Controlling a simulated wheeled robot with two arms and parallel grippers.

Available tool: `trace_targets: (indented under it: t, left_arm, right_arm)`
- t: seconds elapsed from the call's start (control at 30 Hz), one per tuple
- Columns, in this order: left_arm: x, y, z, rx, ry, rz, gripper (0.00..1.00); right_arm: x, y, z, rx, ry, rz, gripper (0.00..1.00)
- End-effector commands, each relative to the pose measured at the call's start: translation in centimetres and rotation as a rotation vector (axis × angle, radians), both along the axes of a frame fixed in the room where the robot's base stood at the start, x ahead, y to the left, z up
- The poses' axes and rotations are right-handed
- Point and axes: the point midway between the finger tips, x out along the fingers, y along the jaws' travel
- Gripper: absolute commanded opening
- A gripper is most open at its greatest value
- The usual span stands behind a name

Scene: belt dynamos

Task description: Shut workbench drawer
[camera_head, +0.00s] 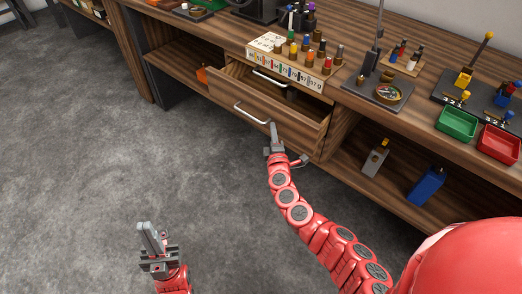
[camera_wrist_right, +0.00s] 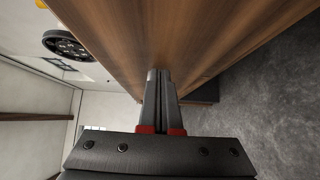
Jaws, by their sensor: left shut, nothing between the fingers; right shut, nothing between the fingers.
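The workbench drawer (camera_head: 254,115) stands pulled out below the bench top, with a pale bar handle on its wooden front. Part of its inside shows, with a dark object (camera_head: 291,93) in it. My right gripper (camera_head: 273,128) is shut and empty, with its fingertips at the right part of the drawer front; contact is hard to tell. In the right wrist view the shut fingers (camera_wrist_right: 158,75) point at a wooden surface. My left gripper (camera_head: 150,235) is shut and empty, low over the floor, well apart from the drawer.
The workbench top (camera_head: 345,25) carries a numbered block with several coloured bottles (camera_head: 290,62), a compass (camera_head: 387,93), and green (camera_head: 457,123) and red (camera_head: 499,144) trays. A lower shelf holds a blue block (camera_head: 426,185). The grey floor (camera_head: 90,170) at left is clear.

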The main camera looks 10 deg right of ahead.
Motion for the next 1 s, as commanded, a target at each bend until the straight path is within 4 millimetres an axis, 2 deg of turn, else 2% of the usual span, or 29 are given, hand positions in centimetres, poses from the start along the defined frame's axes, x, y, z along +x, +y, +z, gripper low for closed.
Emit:
trace_targets:
  t: [0.03, 0.33, 0.6, 1.0]
  left_arm:
    - [0.0, 0.0, -1.5, 0.000, 0.000, 0.000, 0.00]
    - [0.0, 0.0, -4.6, 0.000, 0.000, 0.000, 0.00]
    - [0.0, 0.0, -5.7, 0.000, 0.000, 0.000, 0.00]
    - [0.0, 0.0, -5.8, 0.000, 0.000, 0.000, 0.00]
  right_arm:
    - [0.8, -1.3, -0.7, 0.000, -0.003, -0.007, 0.00]
    - [4.5, -5.9, -0.4, 0.002, -0.003, -0.005, 0.00]
    - [5.9, -7.8, -0.2, 0.000, 0.000, -0.003, 0.00]
    - [6.2, -8.2, 0.2, -0.002, -0.003, -0.006, 0.00]
